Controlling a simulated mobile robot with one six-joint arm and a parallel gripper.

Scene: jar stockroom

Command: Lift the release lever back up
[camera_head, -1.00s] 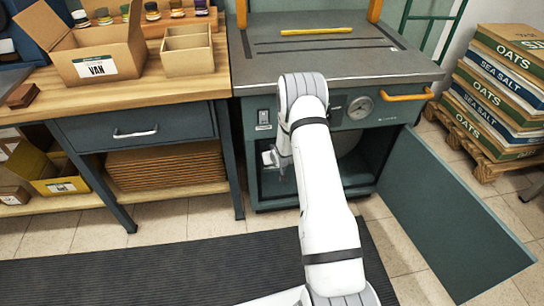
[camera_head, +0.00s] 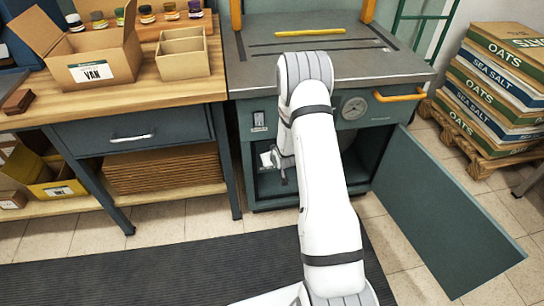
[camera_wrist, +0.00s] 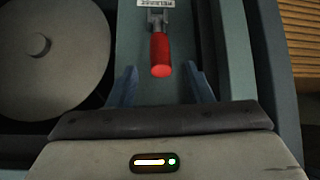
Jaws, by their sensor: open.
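The release lever has a red grip (camera_wrist: 161,56) on a metal bracket, below a white label that reads upside down in the wrist view. The grip's rounded end points toward my gripper. My gripper (camera_wrist: 162,88) is open, with one blue-grey finger on each side of the line of the lever. The red end lies between and slightly beyond the fingertips, with clear gaps on both sides. In the head view my gripper (camera_head: 279,162) is at the open lower bay of the green machine (camera_head: 258,185); the lever is not visible there.
A large grey disc (camera_wrist: 50,50) lies left of the lever in the wrist view. The machine's door (camera_head: 445,215) stands open to the right. A workbench (camera_head: 130,95) adjoins on the left, and stacked sacks (camera_head: 495,90) stand on a pallet at the right.

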